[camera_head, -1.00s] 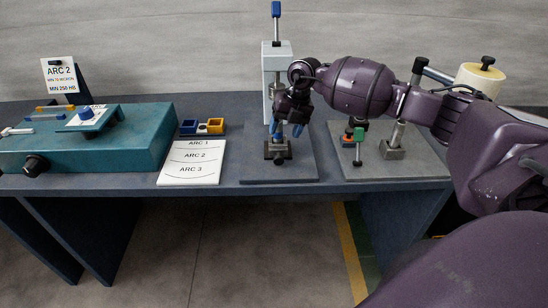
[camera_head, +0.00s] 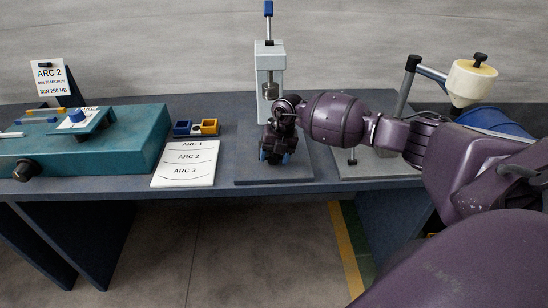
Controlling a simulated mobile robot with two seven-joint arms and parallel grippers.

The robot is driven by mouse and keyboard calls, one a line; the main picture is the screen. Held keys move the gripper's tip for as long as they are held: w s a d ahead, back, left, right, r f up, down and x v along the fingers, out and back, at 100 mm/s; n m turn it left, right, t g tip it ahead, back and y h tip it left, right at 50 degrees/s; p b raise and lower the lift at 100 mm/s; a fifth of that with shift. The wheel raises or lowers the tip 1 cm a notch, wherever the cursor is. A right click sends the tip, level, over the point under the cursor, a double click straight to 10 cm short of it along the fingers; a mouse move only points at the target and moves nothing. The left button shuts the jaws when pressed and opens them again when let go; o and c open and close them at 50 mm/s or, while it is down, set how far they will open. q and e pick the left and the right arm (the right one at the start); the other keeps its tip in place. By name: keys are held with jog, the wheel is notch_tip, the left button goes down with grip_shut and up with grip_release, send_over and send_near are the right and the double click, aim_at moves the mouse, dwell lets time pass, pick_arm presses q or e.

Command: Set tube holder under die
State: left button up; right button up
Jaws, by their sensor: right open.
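The press (camera_head: 278,62) is a light grey column with a blue-topped lever (camera_head: 268,10). A round metal die (camera_head: 270,90) hangs from its head. My right gripper (camera_head: 274,158) points down in front of the column, low over the press's dark base plate (camera_head: 300,168), with its blue fingertips near the plate. It is open. The dark tube holder is hidden behind the gripper and wrist, so I cannot tell whether the fingers are around it. My left gripper is not in view.
My right arm crosses the right-hand plate (camera_head: 350,172) and hides most of its device. Left are the arc card (camera_head: 185,165), blue and yellow bins (camera_head: 195,128) and a teal tester (camera_head: 90,150). The table's front edge is close.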

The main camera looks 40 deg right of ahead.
jog(key=shift+f, duration=0.2)
grip_shut()
jog(key=shift+w+d+b, duration=0.25)
jog(key=shift+w+b, duration=0.2)
jog(key=shift+w, duration=0.05)
jog(key=w+d+b, duration=0.1)
jog(key=w+b, duration=0.1)
jog(key=w, duration=0.1)
jog(key=w+d+b, duration=0.1)
jog(key=shift+w+d+f, duration=0.15)
jog(key=shift+d, duration=0.2)
jog(key=shift+w+d+b, duration=0.4)
jog(key=shift+w+b, duration=0.15)
jog(key=shift+w, duration=0.15)
jog(key=shift+w+d+b, duration=0.5)
jog(key=shift+w+b, duration=0.05)
jog(key=shift+w, duration=0.25)
jog(key=shift+w+d+r, duration=0.1)
jog(key=shift+r, duration=0.3)
